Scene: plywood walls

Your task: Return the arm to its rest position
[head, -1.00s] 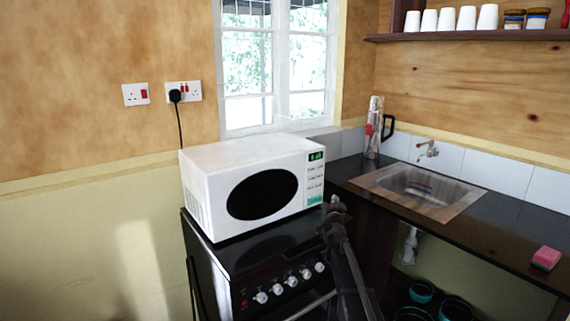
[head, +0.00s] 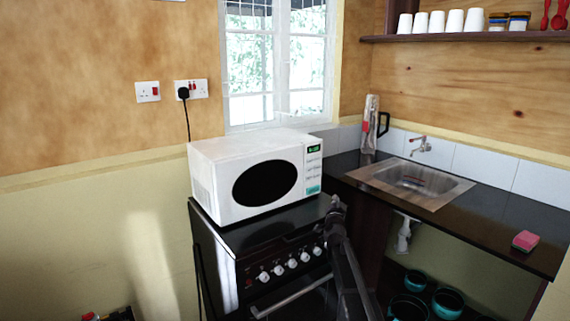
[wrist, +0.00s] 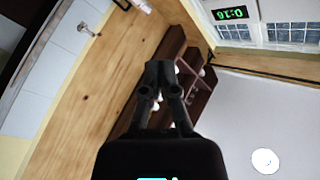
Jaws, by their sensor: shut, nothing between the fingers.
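My arm rises from the bottom of the head view in front of the stove, and its dark end, my gripper (head: 334,206), is near the microwave's lower right corner. In the wrist view my gripper (wrist: 159,75) shows dark fingers close together with nothing between them. A white microwave (head: 222,165) stands on the black stove (head: 222,262); its door appears shut. The gripper looks apart from the microwave, though the gap is hard to judge.
A black counter (head: 480,218) with a steel sink (head: 440,198) runs to the right, with a pink sponge (head: 525,241) on it. A shelf (head: 480,37) with white cups hangs above. Dark pots (head: 447,303) sit below the counter.

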